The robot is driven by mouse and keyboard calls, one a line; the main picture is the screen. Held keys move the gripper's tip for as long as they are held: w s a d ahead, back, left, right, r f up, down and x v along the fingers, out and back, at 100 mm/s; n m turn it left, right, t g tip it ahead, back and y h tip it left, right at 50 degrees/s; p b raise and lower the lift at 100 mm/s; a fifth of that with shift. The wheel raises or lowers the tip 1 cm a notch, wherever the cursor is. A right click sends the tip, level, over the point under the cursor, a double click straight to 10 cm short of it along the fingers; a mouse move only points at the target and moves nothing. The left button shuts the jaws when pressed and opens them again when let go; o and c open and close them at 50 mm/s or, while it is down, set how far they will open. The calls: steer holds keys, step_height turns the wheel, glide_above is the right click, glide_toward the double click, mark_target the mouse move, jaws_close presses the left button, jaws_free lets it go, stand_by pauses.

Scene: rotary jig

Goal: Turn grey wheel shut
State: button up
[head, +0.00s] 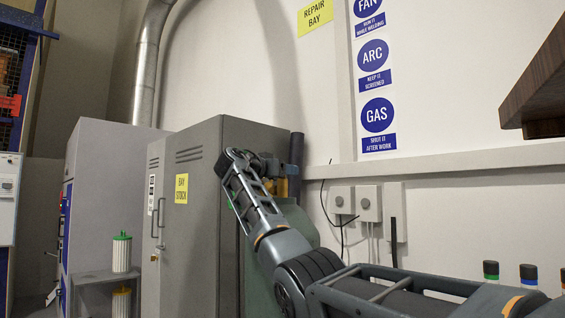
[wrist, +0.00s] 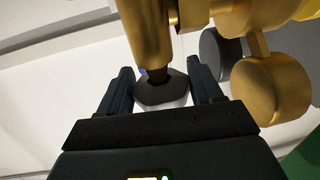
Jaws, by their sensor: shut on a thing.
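The grey wheel (wrist: 160,92) is a dark, rounded knob at the end of a brass stem (wrist: 148,35) in the wrist view. My gripper (wrist: 160,76) has one finger on each side of it and is shut on it. The fingers and palm hide part of its rim. In the head view my gripper (head: 268,164) is at the brass fittings beside the grey cabinet, and the wheel cannot be made out there.
Brass gauge bodies (wrist: 270,88) sit close to the right finger. A green cylinder (head: 302,226) stands behind my arm, beside the grey cabinet (head: 215,240). Grey wall boxes (head: 368,203) hang to the right. A brown ledge (head: 545,85) juts in at upper right.

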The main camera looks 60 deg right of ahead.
steer(key=shift+m+g+y+p, duration=0.3)
steer(key=shift+m+g+p, duration=0.75)
steer(key=shift+g, duration=0.85)
steer(key=o, duration=1)
steer(key=shift+d, duration=0.1)
steer(key=shift+c, duration=0.2)
steer(key=shift+r, duration=0.5)
step_height(320, 180, up, 3)
steer(key=shift+f, duration=0.1)
steer(key=s+d+r+b, duration=0.4)
steer(key=s+r, duration=0.3)
steer(key=s, duration=0.3)
steer(key=shift+s+d, duration=0.2)
steer(key=shift+d, duration=0.5)
